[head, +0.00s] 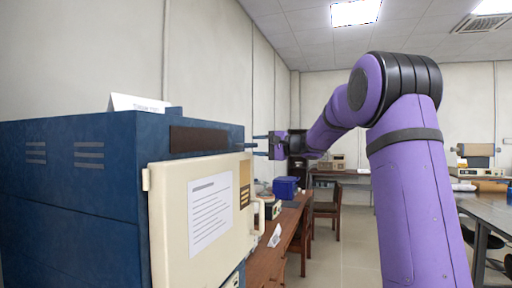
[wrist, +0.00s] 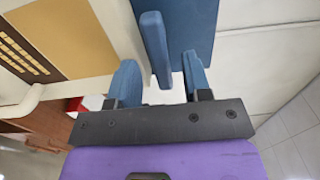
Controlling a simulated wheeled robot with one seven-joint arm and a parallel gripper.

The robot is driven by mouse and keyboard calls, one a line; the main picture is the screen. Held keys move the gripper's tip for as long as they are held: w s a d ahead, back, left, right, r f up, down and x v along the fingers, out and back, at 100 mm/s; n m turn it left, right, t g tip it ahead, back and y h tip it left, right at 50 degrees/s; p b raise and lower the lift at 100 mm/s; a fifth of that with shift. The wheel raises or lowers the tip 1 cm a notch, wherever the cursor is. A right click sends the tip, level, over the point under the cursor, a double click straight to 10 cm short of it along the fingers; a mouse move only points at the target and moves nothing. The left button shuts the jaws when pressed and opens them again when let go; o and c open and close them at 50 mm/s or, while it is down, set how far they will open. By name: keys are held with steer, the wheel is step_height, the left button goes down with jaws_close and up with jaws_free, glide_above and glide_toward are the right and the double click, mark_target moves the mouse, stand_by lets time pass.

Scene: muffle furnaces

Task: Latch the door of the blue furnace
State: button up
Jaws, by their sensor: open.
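The blue furnace (head: 72,190) stands at the left in the head view, with its cream door (head: 170,232) on the front. The door lies against or close to the body; I cannot tell whether a gap remains. A pale handle (head: 259,213) is on the door's right edge. My gripper (head: 257,145) is open beside the furnace's upper right front corner, fingers pointing left. In the wrist view, a blue bar (wrist: 154,48) reaches between the fingers of my gripper (wrist: 160,82). It may be the latch; the fingers look apart from it.
A wooden bench (head: 284,232) with a blue box (head: 286,187) and other items runs beyond the furnace. A chair (head: 327,211) stands near it. A grey table (head: 487,206) is at the right. Open floor lies between.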

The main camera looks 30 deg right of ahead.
steer(key=shift+w+a, duration=0.4)
steer(key=shift+w, duration=0.05)
jaws_close()
